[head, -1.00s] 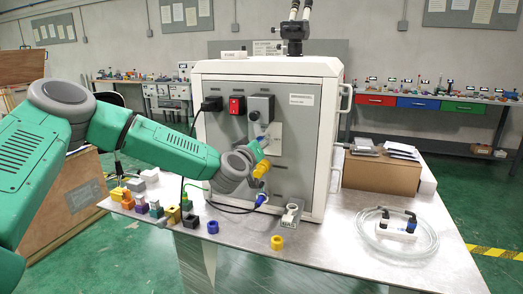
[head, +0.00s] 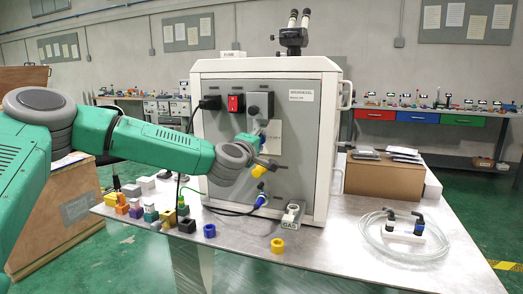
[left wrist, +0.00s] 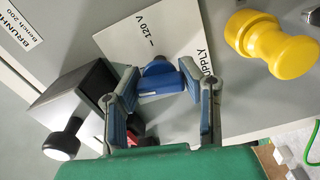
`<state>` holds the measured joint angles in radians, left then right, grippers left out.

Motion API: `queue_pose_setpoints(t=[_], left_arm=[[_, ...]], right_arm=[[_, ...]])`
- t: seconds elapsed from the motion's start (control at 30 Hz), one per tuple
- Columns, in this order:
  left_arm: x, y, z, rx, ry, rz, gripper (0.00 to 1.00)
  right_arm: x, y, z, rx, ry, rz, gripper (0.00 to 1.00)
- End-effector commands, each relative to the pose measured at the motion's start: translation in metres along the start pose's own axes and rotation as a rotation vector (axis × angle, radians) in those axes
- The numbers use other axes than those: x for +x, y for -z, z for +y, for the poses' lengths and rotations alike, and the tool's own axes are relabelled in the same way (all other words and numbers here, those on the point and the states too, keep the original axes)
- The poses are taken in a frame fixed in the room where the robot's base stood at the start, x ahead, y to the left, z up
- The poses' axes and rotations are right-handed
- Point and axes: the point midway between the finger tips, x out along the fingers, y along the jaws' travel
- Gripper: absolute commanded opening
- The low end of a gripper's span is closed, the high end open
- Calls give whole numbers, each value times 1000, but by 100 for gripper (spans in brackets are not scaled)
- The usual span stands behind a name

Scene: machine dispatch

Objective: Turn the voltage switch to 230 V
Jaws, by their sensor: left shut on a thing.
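The voltage switch is a blue knob (left wrist: 160,82) on a pale plate (left wrist: 130,35) marked "120 V" and "SUPPLY" in the left wrist view. My left gripper (left wrist: 160,78) is shut on it, one finger on each side. In the head view my left gripper (head: 254,146) reaches the grey front panel (head: 218,135) of the white machine and covers most of the switch. The 120 V mark shows beside the knob; I cannot see a 230 V mark or tell exactly where the knob points. My right gripper is out of view.
A yellow knob (left wrist: 270,45) sits close by on the panel. Several small coloured parts lie at the table's left; a coiled clear hose (head: 405,240) lies at right.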

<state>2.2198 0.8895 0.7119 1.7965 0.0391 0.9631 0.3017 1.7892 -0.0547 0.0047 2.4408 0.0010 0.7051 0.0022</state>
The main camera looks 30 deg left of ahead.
Motion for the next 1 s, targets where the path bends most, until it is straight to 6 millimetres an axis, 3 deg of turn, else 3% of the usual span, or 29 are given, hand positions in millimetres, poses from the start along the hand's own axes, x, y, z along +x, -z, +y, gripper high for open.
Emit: queue_pose_setpoints(t=[0.37,0.93,0.97,1.0], left_arm=[[0,4,-7,-169,8,10,5],[0,3,-9,-197,15,8,5],[0,3,-9,-197,15,8,41],[0,3,-9,-196,15,8,55]], right_arm=[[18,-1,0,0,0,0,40],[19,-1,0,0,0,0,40],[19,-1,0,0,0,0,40],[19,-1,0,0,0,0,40]])
